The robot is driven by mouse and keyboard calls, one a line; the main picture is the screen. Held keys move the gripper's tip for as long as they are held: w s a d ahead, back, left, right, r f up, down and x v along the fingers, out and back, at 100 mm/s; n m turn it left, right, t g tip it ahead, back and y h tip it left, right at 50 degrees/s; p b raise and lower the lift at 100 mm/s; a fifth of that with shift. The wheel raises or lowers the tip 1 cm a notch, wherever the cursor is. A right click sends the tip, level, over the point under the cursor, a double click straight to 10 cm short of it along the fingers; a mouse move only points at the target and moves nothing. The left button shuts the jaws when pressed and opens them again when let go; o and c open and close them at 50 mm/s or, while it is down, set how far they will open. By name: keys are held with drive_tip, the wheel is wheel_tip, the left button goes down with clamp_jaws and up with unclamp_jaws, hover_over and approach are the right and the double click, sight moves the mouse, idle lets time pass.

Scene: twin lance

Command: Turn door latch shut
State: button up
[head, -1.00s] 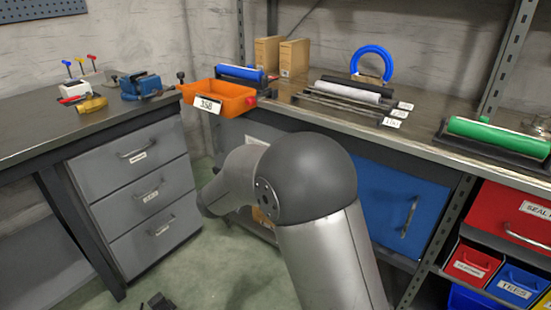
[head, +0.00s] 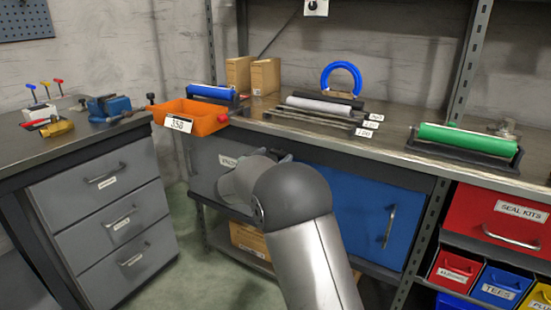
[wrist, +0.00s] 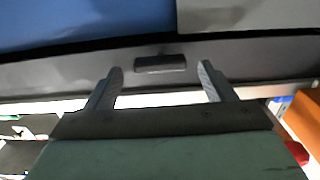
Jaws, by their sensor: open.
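A small dark latch bar (wrist: 160,63) lies lengthwise across the picture on the grey rail bordering the doors in the wrist view. The blue door (head: 355,205) with a vertical handle is right of my arm in the head view; a grey labelled door (head: 212,168) is to the left. Blue (wrist: 80,22) and grey (wrist: 245,14) panels also show in the wrist view. My gripper (wrist: 160,69) is open, its fingers apart on either side of the latch in that picture. I cannot tell whether they touch it. In the head view my arm hides the latch and most of the gripper.
An orange bin (head: 200,123) stands on the bench at the corner, left of my arm. Rollers on racks (head: 320,106) lie along the bench top. A grey drawer unit (head: 105,208) stands at the left.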

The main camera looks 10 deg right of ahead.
drive_tip(key=shift+x, duration=0.9)
drive_tip(key=c, duration=1)
